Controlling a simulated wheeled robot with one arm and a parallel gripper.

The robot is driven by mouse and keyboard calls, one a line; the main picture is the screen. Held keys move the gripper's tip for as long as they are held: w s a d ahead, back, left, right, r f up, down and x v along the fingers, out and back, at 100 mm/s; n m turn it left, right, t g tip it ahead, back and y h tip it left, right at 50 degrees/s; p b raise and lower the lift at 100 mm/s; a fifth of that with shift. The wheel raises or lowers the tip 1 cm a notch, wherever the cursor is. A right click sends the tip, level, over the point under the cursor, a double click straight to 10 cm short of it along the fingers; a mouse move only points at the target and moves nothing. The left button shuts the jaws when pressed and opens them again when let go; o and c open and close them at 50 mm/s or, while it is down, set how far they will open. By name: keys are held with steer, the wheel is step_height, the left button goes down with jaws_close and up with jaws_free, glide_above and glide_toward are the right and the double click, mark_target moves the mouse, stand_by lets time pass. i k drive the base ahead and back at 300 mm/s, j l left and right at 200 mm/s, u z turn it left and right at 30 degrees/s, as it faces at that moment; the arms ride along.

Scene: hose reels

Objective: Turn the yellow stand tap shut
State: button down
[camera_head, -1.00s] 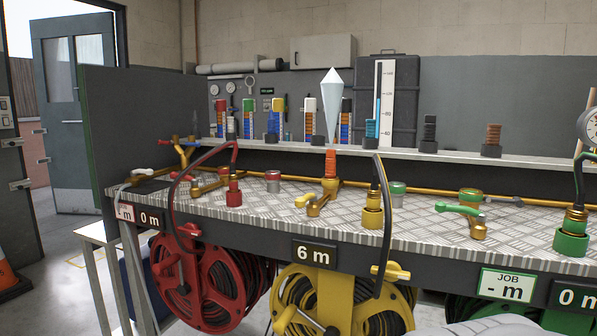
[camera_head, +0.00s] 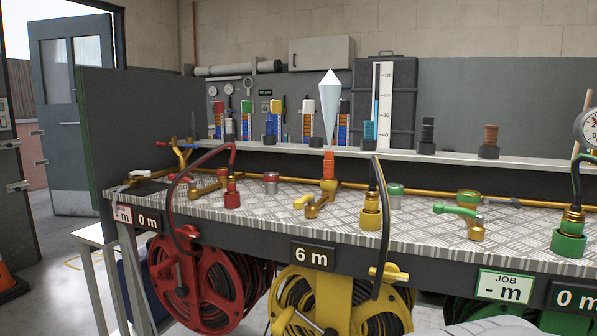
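The yellow stand tap (camera_head: 320,204) is on the checker-plate bench near the middle of the view. It has a brass body and a yellow lever handle (camera_head: 303,201) pointing left. An orange-red upright piece (camera_head: 328,166) rises behind it, with a pale blue, pointed spindle shape (camera_head: 330,105) above. A yellow hose coupling (camera_head: 371,212) stands to its right, with a dark hose (camera_head: 382,235) running down to the yellow reel (camera_head: 392,305). My gripper is not in view.
Red (camera_head: 245,275) and yellow reels hang below the bench. A shelf (camera_head: 400,153) with small items runs behind.

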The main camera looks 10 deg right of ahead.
mark_target(297, 204)
steer(key=k+u, duration=0.2)
steer(key=u, duration=0.15)
steer(key=k+l+u, duration=0.1)
steer(key=u, duration=0.25)
steer(key=j+z, duration=0.2)
steer(key=k+l+u, duration=0.2)
steer(key=i+j, duration=0.05)
steer(key=i, duration=0.05)
